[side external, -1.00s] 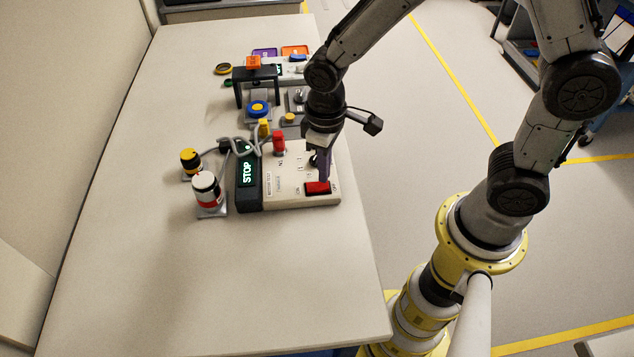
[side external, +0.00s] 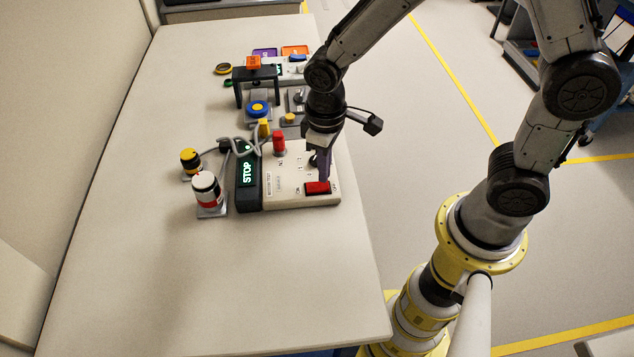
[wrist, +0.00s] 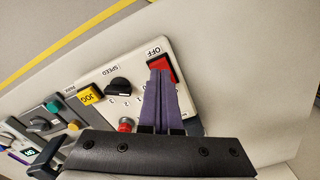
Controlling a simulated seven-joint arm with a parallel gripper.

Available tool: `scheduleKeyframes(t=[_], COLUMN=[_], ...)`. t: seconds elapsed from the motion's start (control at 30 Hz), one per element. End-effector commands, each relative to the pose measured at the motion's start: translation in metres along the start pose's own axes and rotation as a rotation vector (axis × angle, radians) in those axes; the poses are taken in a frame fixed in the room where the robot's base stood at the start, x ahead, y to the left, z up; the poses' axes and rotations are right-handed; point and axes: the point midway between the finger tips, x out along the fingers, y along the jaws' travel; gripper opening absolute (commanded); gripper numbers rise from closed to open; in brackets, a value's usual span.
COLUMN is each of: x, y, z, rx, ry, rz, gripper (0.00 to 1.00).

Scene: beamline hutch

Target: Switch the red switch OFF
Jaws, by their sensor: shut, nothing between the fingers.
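The red switch (side external: 317,188) is a rocker on a pale control box (side external: 300,201), near its front right corner. In the wrist view the red switch (wrist: 161,66) has the label OFF (wrist: 154,51) beside its far edge. My gripper (side external: 326,181) is shut and empty, pointing down at the switch. In the wrist view the purple fingertips (wrist: 160,66) are together over the switch and hide part of it. They look to be touching it or just above it; I cannot tell which.
A dark box with a lit STOP sign (side external: 248,174) adjoins the control box. A red knob (side external: 279,144) and black dial (wrist: 118,88) stand near the gripper. White (side external: 207,189) and yellow (side external: 190,160) cylinders stand left. The front tabletop (side external: 230,280) is clear.

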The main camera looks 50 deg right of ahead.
Motion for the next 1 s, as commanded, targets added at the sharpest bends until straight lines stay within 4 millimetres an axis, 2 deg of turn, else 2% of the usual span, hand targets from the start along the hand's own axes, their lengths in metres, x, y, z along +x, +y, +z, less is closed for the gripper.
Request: scheduleKeyframes(t=[1.0], x=[0.014], y=[0.0], z=[0.0], rx=[0.0], ry=[-0.001], rz=[0.0], gripper=[0.0])
